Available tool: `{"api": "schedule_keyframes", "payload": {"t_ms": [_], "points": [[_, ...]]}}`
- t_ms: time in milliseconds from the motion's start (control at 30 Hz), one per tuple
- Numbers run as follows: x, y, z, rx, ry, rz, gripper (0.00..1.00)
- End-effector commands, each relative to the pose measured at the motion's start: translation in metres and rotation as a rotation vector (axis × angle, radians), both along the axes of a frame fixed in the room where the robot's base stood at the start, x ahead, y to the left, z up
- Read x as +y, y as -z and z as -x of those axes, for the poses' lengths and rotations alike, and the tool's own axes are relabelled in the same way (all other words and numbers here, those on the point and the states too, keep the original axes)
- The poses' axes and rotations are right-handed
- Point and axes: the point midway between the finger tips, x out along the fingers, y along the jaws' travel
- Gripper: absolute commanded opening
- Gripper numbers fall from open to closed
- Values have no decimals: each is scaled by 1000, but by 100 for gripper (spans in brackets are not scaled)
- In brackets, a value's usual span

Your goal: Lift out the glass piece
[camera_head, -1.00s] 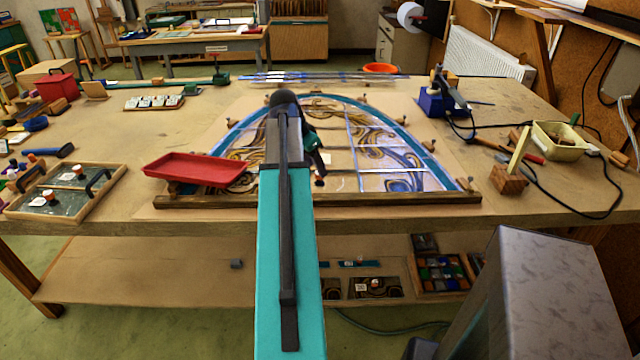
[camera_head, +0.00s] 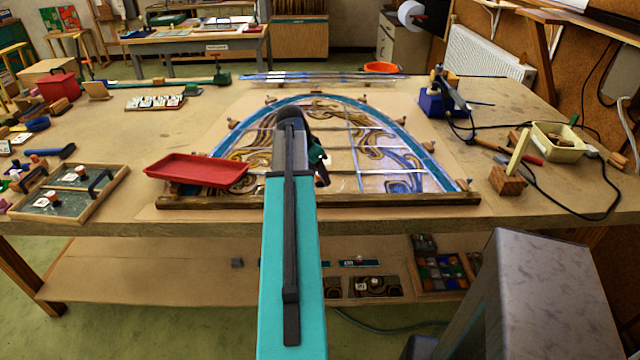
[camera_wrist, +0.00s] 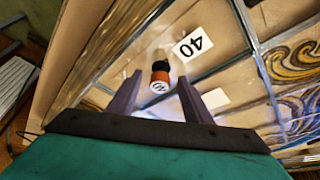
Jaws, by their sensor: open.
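The arched leaded panel (camera_head: 401,137) lies flat on the bench, with blue border glass and swirled brown and blue pieces. My gripper (camera_wrist: 159,77) is open over it. In the wrist view, a small knob (camera_wrist: 160,76) with black, orange and a white numbered face shows between my fingertips. I cannot tell how far below them it is. The glass edges under the knob are unclear. In the head view my arm hides the knob and most of my gripper (camera_head: 319,170).
A red tray (camera_head: 197,169) sits at the panel's lower left. A wooden strip (camera_head: 400,199) runs along the panel's front, and small wooden blocks line its edge. A wooden tray with knobbed pieces (camera_head: 117,176) lies left. A soldering stand (camera_head: 437,102) and cream tub (camera_head: 558,143) stand right.

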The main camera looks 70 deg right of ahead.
Motion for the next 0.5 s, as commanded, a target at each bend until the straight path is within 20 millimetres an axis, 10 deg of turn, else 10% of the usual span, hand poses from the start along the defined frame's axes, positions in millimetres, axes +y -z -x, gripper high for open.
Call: {"api": "schedule_keyframes", "payload": {"t_ms": [500], "points": [[-4, 11, 3, 0, 1, 0, 45]]}}
